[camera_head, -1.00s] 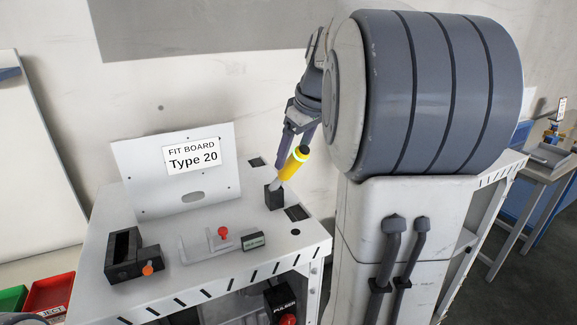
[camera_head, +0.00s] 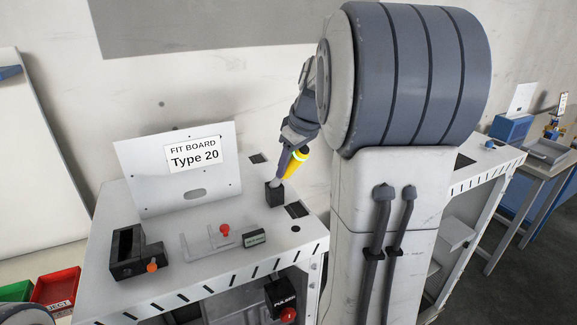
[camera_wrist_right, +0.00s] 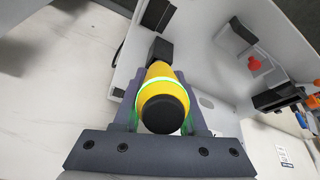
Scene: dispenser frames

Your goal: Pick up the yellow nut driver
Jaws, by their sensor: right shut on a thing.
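The yellow nut driver (camera_head: 297,162) stands tilted, its lower end at the black holder block (camera_head: 275,195) on the white bench top. My right gripper (camera_head: 292,163) is shut on its handle. In the right wrist view the yellow handle with its black end cap and pale band (camera_wrist_right: 162,98) lies between the two fingers of the right gripper (camera_wrist_right: 160,100). The black block (camera_wrist_right: 160,51) shows beyond the handle there. The driver's shaft is mostly hidden. My left gripper is not in view.
The Type 20 fit board (camera_head: 178,170) stands upright left of the driver. A black fixture with an orange knob (camera_head: 136,254), a clear bracket with a red knob (camera_head: 210,243) and a small dark labelled block (camera_head: 254,238) sit on the bench. Red and green bins (camera_head: 56,289) are lower left.

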